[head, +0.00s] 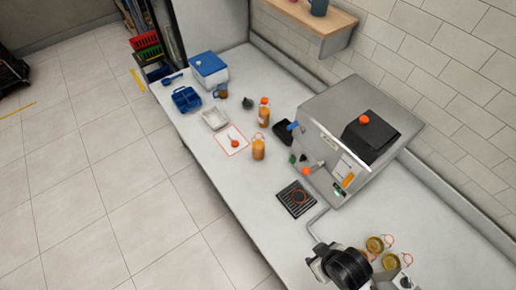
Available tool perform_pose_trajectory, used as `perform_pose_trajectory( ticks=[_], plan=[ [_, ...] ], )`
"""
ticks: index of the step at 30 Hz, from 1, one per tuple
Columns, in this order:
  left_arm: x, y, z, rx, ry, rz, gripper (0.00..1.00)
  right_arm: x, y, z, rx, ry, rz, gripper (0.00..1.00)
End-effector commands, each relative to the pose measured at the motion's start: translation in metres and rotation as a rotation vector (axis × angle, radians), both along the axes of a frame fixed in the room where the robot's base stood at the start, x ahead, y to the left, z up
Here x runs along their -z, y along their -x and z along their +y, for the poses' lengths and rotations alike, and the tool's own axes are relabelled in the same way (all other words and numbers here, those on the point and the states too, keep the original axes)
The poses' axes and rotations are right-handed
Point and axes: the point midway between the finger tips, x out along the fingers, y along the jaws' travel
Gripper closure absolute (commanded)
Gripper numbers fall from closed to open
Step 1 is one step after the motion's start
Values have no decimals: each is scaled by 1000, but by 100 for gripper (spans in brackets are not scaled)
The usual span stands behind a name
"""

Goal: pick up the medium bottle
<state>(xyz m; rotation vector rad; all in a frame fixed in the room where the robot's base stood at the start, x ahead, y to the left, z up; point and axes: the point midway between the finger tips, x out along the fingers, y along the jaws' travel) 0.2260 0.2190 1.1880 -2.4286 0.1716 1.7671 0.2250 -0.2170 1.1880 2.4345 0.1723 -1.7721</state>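Two bottles of orange juice stand upright on the counter left of the juicer machine. The nearer bottle (258,149) is orange with a ring shape at its top. The farther bottle (264,117) has an orange cap. I cannot tell which of them is the medium one. A black and grey gripper-like part (345,268) is at the bottom edge, well away from both bottles; it appears to be my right gripper, and its fingers cannot be made out. Nothing is seen touching either bottle. My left gripper is not in view.
The large grey juicer (325,115) stands against the wall. A black drip grate (297,199) lies in front. Two round jars (375,244) are near the bottom right.

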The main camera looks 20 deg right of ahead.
Motion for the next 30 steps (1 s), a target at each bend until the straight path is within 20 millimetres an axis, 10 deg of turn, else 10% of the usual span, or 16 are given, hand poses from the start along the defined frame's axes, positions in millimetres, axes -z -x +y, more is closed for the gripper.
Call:
perform_pose_trajectory(
  ticks=[6, 24, 30],
  plan=[
    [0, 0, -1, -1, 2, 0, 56, 0, 0, 0, 0, 0, 0, 52],
    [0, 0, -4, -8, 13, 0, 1, 0, 0, 0, 0, 0, -1, 52],
    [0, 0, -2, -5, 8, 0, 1, 0, 0, 0, 0, 0, 0, 52]
  ],
)
